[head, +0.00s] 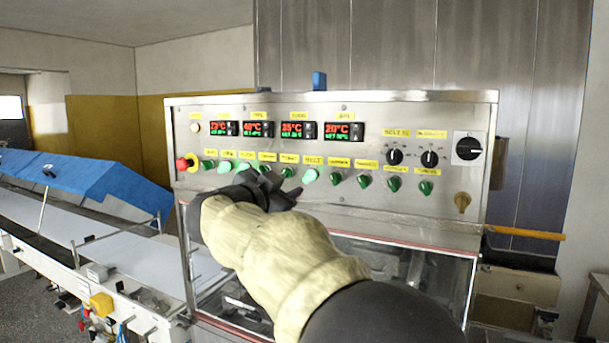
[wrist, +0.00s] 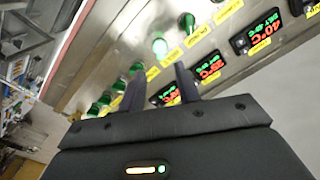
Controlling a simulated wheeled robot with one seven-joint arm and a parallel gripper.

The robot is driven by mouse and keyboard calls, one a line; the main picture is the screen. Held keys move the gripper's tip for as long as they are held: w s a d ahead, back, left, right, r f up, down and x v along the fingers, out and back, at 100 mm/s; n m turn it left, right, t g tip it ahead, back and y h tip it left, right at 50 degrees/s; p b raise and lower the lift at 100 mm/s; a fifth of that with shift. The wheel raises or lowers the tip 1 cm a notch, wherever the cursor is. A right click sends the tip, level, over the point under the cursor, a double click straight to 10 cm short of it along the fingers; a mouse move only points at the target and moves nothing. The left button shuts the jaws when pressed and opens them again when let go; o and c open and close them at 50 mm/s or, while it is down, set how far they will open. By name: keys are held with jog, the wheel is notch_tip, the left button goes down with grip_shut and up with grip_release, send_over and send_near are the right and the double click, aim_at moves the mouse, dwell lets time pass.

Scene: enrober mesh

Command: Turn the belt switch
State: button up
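The belt switch (head: 310,176) is a bright green knob under a yellow BELT label, in the lower row of the control panel (head: 230,190). The pale green knob (wrist: 160,45) in the wrist view appears to be the same switch. My gripper (head: 283,188) is in front of the panel, just below and left of the belt switch in the head view. In the wrist view my gripper (wrist: 158,73) has its two dark fingers apart, with nothing between them. The fingertips point at the panel near that knob; whether they touch it cannot be told.
Other green switches (head: 364,181) stand close on both sides in the same row. Black dials (head: 395,157) and a larger rotary switch (head: 468,148) are to the right. A red stop button (head: 182,164) is at the left end. A conveyor (head: 110,250) with blue covers lies left.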

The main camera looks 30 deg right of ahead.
aim_at(306, 177)
jog(key=p+x, duration=0.1)
jog(key=x, duration=0.8)
jog(key=shift+p, duration=0.4)
grip_shut()
